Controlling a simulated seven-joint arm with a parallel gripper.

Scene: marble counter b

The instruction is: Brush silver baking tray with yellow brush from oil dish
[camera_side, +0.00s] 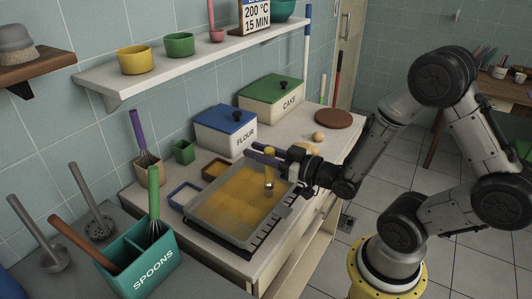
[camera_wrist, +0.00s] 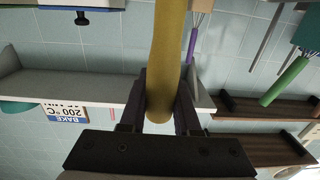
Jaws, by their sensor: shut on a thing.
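The silver baking tray (camera_side: 222,238) lies on the counter in the side view, its floor largely covered by a golden, glossy layer. My gripper (camera_side: 268,153) is above the tray's far right part, shut on the yellow brush (camera_side: 269,168). The brush hangs roughly upright, with its metal-looking head down at the tray floor; I cannot tell whether it touches. In the wrist view the yellow handle (camera_wrist: 168,55) runs between my gripper's fingers (camera_wrist: 160,105). A small brown dish with amber contents (camera_side: 215,169), apparently the oil dish, sits behind the tray.
A blue dish (camera_side: 184,194) is left of the tray. The flour box (camera_side: 225,131) and cake box (camera_side: 271,98) stand behind. A teal spoons holder (camera_side: 140,258) with utensils is at front left. A wall shelf (camera_side: 180,62) hangs above; a round brown board (camera_side: 333,118) lies far right.

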